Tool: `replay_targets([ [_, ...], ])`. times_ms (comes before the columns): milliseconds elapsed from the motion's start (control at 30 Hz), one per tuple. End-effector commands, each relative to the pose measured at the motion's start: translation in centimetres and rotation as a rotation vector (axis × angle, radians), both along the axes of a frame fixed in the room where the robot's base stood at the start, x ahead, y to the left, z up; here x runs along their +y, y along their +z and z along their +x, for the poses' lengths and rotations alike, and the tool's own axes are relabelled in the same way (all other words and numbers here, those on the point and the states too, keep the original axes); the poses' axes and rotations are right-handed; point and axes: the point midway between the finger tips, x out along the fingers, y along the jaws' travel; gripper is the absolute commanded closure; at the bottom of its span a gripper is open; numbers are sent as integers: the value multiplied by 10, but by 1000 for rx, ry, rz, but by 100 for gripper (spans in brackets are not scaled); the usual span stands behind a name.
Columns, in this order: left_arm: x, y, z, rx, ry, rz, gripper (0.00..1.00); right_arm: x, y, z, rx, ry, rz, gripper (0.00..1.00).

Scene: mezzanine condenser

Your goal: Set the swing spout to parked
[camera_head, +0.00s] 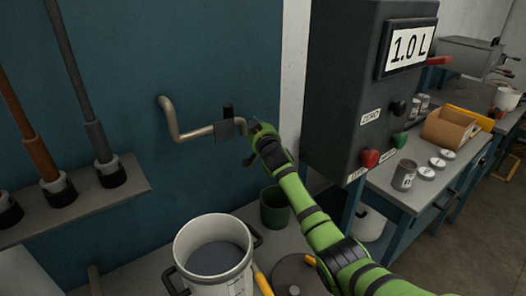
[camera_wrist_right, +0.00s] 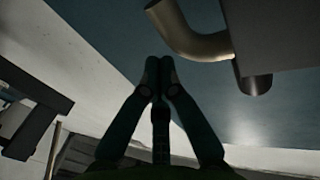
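The swing spout (camera_head: 196,132) is a bent metal pipe on the blue wall. It runs right into a grey block (camera_head: 227,130) with a black upright piece on top. In the right wrist view the bent pipe (camera_wrist_right: 187,36) and the block's dark face show at the upper right. My right gripper (camera_head: 252,130) is just right of the block in the head view, partly hidden by its own wrist. In the wrist view its fingertips (camera_wrist_right: 160,72) are together with nothing seen between them, left of and apart from the pipe. My left gripper is not in view.
A white pot (camera_head: 185,250) with dark handles stands below the spout, a green cup (camera_head: 273,208) beside it. A dark box with a 1.0 L display (camera_head: 408,45) and red and green buttons is close right of my arm. A shelf (camera_head: 95,203) holds rods at left.

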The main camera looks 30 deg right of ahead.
Motion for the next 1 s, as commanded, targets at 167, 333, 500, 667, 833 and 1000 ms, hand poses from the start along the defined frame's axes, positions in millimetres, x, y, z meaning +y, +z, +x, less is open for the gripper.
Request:
replay_targets([
  [167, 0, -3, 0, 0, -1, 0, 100, 1, 0, 4, 0, 1, 0, 100],
  [333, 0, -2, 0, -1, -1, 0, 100, 1, 0, 3, 0, 1, 0, 100],
  [500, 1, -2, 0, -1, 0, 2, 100, 1, 0, 3, 0, 1, 0, 100],
  [667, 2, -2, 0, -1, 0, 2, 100, 1, -1, -2, 0, 1, 0, 100],
  [833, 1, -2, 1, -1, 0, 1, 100, 4, -1, -18, -1, 1, -1, 100],
  [1000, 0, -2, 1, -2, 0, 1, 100, 10, -1, -43, 0, 1, 1, 100],
])
